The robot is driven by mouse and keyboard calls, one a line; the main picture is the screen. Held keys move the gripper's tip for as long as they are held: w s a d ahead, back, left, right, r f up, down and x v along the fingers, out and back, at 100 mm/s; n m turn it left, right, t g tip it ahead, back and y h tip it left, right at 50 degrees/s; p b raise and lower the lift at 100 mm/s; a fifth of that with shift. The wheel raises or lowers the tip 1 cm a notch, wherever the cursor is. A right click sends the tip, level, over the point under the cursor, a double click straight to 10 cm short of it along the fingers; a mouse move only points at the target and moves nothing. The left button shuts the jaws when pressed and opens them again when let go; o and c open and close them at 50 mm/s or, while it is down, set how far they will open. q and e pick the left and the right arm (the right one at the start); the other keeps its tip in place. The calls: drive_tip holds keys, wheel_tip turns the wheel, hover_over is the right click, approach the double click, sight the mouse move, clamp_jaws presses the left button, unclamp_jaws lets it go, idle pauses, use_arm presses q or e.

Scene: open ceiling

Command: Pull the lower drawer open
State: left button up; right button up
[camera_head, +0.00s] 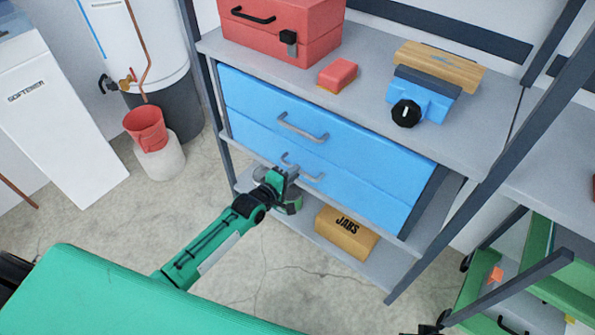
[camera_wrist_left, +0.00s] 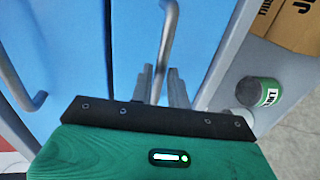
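The lower drawer (camera_head: 362,188) is the lower of two blue drawers in a grey shelf unit. Its front looks flush with the upper drawer (camera_head: 350,148). Its grey bar handle (camera_head: 314,178) is partly hidden by my left gripper (camera_head: 287,177) in the head view. In the left wrist view the lower handle (camera_wrist_left: 168,35) runs between the two fingers of my left gripper (camera_wrist_left: 161,85). I do not make out my right gripper.
The upper drawer has its own handle (camera_head: 302,128). A cardboard box (camera_head: 345,235) stands on the bottom shelf, with a can (camera_wrist_left: 258,92) near it. A red toolbox (camera_head: 290,35) stands on top. A green cart (camera_head: 525,280) stands at the right. Floor before the drawers is clear.

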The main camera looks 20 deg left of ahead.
use_arm(q)
drive_tip(key=x, duration=0.2)
drive_tip(key=shift+w+d+f, duration=0.1)
drive_tip(key=shift+w, duration=0.2)
use_arm(e)
drive_tip(key=shift+s+r, duration=0.15)
drive_tip(key=shift+r, duration=0.5)
drive_tip(key=shift+s+f, duration=0.1)
use_arm(q)
clamp_jaws()
use_arm(e)
drive_tip(key=shift+f, duration=0.1)
use_arm(q)
drive_tip(key=shift+s, duration=0.15)
